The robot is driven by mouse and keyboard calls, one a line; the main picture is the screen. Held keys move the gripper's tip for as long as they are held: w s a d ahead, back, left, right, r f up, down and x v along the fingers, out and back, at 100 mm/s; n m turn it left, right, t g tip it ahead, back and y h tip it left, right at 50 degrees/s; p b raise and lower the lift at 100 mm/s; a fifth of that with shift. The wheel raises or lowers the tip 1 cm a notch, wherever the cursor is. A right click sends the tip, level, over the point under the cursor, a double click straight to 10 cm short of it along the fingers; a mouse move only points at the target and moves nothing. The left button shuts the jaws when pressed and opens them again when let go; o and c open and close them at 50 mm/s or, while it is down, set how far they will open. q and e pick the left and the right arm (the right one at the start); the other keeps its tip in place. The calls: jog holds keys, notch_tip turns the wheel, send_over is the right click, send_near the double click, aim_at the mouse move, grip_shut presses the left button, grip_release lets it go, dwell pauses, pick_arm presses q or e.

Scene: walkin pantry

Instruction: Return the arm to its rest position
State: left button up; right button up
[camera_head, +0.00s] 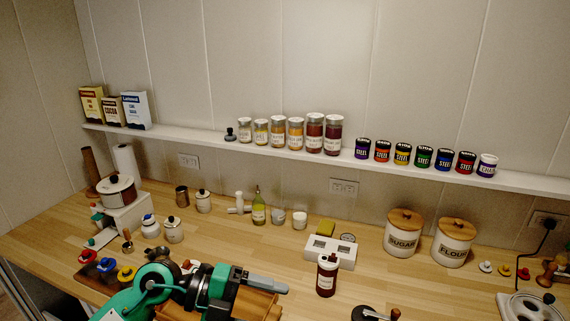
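My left arm comes in from the lower left, green and black, reaching across the front of the counter. Its gripper (284,288) points right, with grey fingers seen side-on, so I cannot tell whether they are apart or together. Nothing shows held at the fingertips. A dark red jar with a white label (327,278) stands upright just right of the fingertips, with a gap in the picture. A brown wooden item (262,306) lies partly hidden beneath and behind the gripper. My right gripper is not in view.
A white scale (345,256) stands behind the jar. Sugar (402,238) and flour (453,247) canisters stand to the right. A wall shelf (290,153) holds jars, tins and boxes. Several small pots and coloured-lid items crowd the left. A dark-handled tool (372,314) lies in front.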

pick_arm(q)
notch_tip(320, 180, up, 5)
jog(key=d+n+t+h, duration=0.1)
jog(key=n+t+h, duration=0.1)
jog(key=h, duration=0.3)
jog(key=w+a+r+n+t+y, duration=0.1)
jog(key=w+a+n+t+y, duration=0.15)
jog(key=a+n+t, duration=0.45)
jog(key=w+a+r+n+t+y, duration=0.15)
jog(key=n+t+y, duration=0.25)
jog(key=n+t, duration=0.75)
jog(key=s+a+f+n+g+y, duration=0.1)
jog(key=a+f+n+g+y, duration=0.1)
jog(key=a+f+n+y, duration=0.55)
jog(key=s+a+f+n+g+y, duration=0.1)
jog(key=a+f+n+g+y, duration=0.25)
jog(key=f+y, duration=0.5)
jog(key=s+a+f+g+h, duration=0.1)
jog(key=s+f+g+h, duration=0.2)
jog(key=s+f+g, duration=1.1)
jog(key=s+f+t, duration=0.1)
jog(key=s+f, duration=0.2)
jog(key=f, duration=1.3)
jog(key=s+f+t, duration=0.1)
jog(key=s+f, duration=0.3)
jog(key=f, duration=1.2)
jog(key=s+a+f+g, duration=0.1)
jog(key=s+a+f, duration=0.2)
jog(key=s+f, duration=1.6)
jog(key=shift+f, duration=0.95)
